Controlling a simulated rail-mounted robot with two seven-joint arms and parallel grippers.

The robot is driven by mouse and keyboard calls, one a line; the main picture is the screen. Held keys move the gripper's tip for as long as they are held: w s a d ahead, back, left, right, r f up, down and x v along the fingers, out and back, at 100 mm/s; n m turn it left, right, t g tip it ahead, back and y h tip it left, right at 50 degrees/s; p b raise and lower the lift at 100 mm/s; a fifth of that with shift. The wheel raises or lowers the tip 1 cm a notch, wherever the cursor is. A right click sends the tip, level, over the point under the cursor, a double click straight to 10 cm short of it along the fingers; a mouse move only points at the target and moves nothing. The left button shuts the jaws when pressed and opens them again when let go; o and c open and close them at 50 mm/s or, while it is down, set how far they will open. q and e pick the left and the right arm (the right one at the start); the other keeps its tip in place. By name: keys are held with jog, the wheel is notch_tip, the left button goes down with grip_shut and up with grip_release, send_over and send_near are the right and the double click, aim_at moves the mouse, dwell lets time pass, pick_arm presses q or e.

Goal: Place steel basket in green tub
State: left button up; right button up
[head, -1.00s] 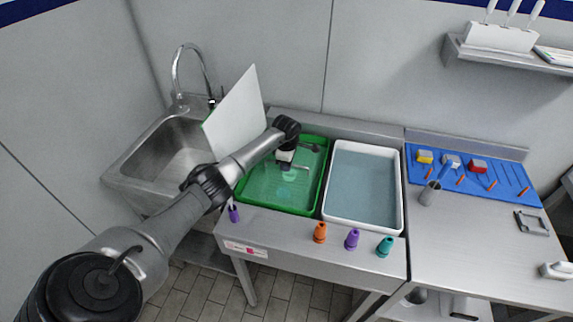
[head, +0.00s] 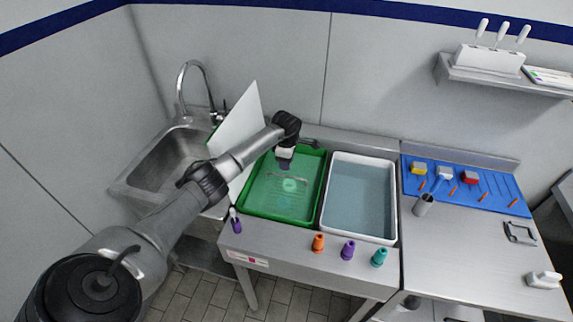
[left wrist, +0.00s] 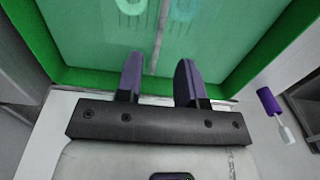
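The green tub (head: 250,213) stands on the steel counter and holds greenish liquid. A thin grey curved bar (head: 288,178) shows inside the tub; it may be the steel basket's handle, but no basket body can be made out. Pale rounded shapes lie in the liquid below it. My left gripper (head: 284,156) is over the tub's back part. In the left wrist view, the gripper's two purple fingers (left wrist: 160,78) stand apart, with the tub's green wall (left wrist: 90,78) below. A thin grey bar (left wrist: 155,38) runs upward in the picture between them. My right gripper is out of view.
A white tub (head: 390,225) of bluish liquid stands to the right. Orange, purple and teal cones (head: 348,250) line the front edge. A white panel (head: 238,125) stands between sink (head: 165,165) and green tub. A metal cup (head: 423,205) stands near the blue mat (head: 495,194).

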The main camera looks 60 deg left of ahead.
pick_arm(q)
notch_tip(320, 180, up, 5)
jog(key=p, duration=0.3)
jog(key=w+d+f+t+h, duration=0.2)
jog(key=w+d+t, duration=0.1)
jog(key=d, duration=0.6)
jog(key=w+d+f+t+h, duration=0.2)
jog(key=w+d+t+h, duration=0.1)
jog(key=d, duration=0.5)
jog(key=s+d+r+n+t+h, duration=0.1)
jog(key=d+r+n+t+h, duration=0.15)
jog(key=d+n+t, duration=0.45)
jog(key=s+d+r+n+t+h, duration=0.1)
jog(key=d+r+n+t, duration=0.25)
jog(key=d, duration=0.65)
jog(key=s+d+f+n+g+y, duration=0.2)
jog(key=s+f+n+g, duration=0.1)
jog(key=s+n, duration=0.8)
jog(key=s+d+f+n+g+y, duration=0.1)
jog(key=s+f+n+g+y, duration=0.2)
jog(key=s+n, duration=0.8)
jog(key=s+d+f+n+g+y, duration=0.2)
jog(key=s+n+g, duration=0.5)
jog(key=s+n, duration=0.4)
jog(key=shift+s+d+f+y, duration=0.3)
jog(key=shift+s+f+y, duration=0.35)
jog(key=shift+s, duration=0.5)
